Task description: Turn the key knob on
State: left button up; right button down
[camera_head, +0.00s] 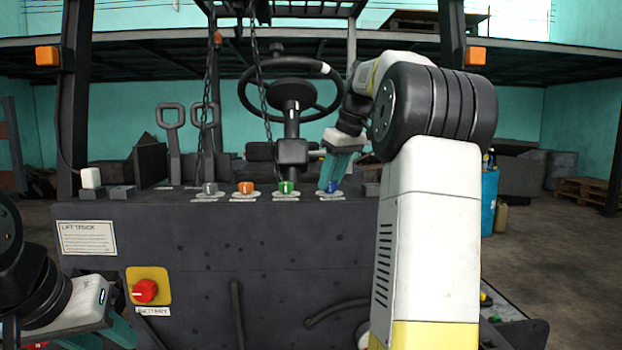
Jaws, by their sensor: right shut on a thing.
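A row of small knobs stands on the forklift's dark top ledge: a grey knob (210,188), an orange knob (246,188), a green knob (286,187) and a blue knob (333,186). The labels under them are too small to read, so I cannot tell by name which is the key knob. My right gripper (331,182) reaches down from above with its teal fingers shut on the blue knob, partly hiding it. My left gripper (105,336) is at the bottom left, cut off by the frame edge, below the red battery knob (144,291); its jaws cannot be made out.
A steering wheel (291,88) on its column stands behind the knobs. Two grey levers (171,130) rise at the left. Dark posts flank the truck. A blue barrel (489,200) stands at the right, with open floor beyond.

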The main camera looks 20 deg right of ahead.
jog(key=m+h, duration=0.1)
jog(key=m, duration=0.2)
jog(key=m+h, duration=0.1)
jog(key=m, duration=0.2)
jog(key=shift+a+t, duration=0.2)
jog(key=shift+t, duration=0.1)
jog(key=m+h, duration=0.2)
jog(key=m, duration=0.3)
jog(key=shift+a, duration=0.1)
jog(key=shift+m+g, duration=0.3)
jog(key=shift+g, duration=0.1)
jog(key=c, duration=1)
grip_release()
jog(key=shift+o, duration=0.2)
jog(key=v, duration=0.8)
